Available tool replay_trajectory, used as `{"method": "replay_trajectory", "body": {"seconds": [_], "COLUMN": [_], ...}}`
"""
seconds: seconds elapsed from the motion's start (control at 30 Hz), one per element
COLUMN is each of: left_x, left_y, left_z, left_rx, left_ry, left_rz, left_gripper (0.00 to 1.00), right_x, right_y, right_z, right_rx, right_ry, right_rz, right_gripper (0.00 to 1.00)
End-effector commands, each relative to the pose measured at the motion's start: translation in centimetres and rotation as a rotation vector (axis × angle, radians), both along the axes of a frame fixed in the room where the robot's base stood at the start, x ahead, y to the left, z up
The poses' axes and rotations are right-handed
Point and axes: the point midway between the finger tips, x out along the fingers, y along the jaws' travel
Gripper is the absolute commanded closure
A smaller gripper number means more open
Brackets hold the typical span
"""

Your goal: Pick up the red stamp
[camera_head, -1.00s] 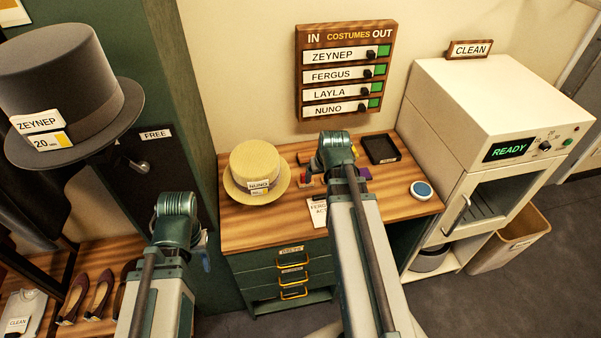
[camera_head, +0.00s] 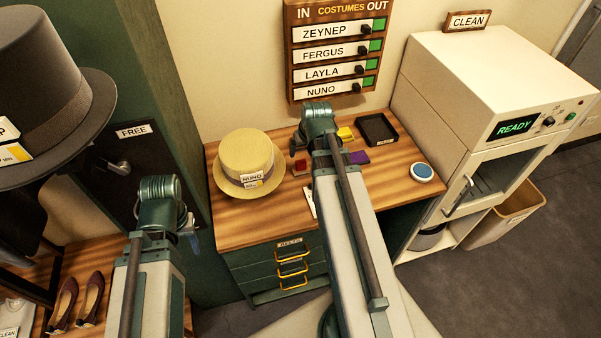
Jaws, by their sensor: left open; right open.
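The red stamp (camera_head: 300,167) is a small red block on the wooden desk, right of the straw hat. My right gripper (camera_head: 297,146) is open near it, on its far side in the head view. My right wrist and forearm hide part of the desk beside the stamp, and I cannot tell the height of the gripper above it. No grip on the stamp shows. My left gripper (camera_head: 191,234) is open and empty, away to the left in front of the dark green cabinet; its fingers are mostly hidden by its wrist.
A straw hat (camera_head: 250,160) labelled NUNO stands left of the stamp. A yellow block (camera_head: 345,134), a purple block (camera_head: 358,157), a black tray (camera_head: 378,130) and a round blue pad (camera_head: 421,171) lie to the right. A white machine (camera_head: 490,110) reading READY bounds the right side.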

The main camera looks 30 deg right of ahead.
Motion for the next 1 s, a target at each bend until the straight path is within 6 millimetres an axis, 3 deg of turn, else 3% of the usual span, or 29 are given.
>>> {"method": "replay_trajectory", "body": {"seconds": [0.03,0.3,0.67,1.0], "left_x": [0.0,0.0,0.0,0.0], "left_y": [0.0,0.0,0.0,0.0], "left_z": [-1.5,-5.2,-5.9,-9.7], "left_rx": [0.000,0.000,0.000,0.000], "left_ry": [0.000,0.000,0.000,0.000], "left_rz": [0.000,0.001,0.001,0.001], "left_gripper": [0.50,0.50,0.50,0.50], "right_x": [0.5,1.9,2.3,3.7], "right_y": [-0.1,-0.5,-0.5,-0.8], "right_z": [-1.6,-5.2,-5.9,-9.7], "right_rx": [0.000,0.000,0.000,0.000], "right_ry": [0.000,0.000,0.000,0.000], "right_rz": [0.000,0.001,0.000,0.001], "right_gripper": [0.18,0.18,0.18,0.18]}}
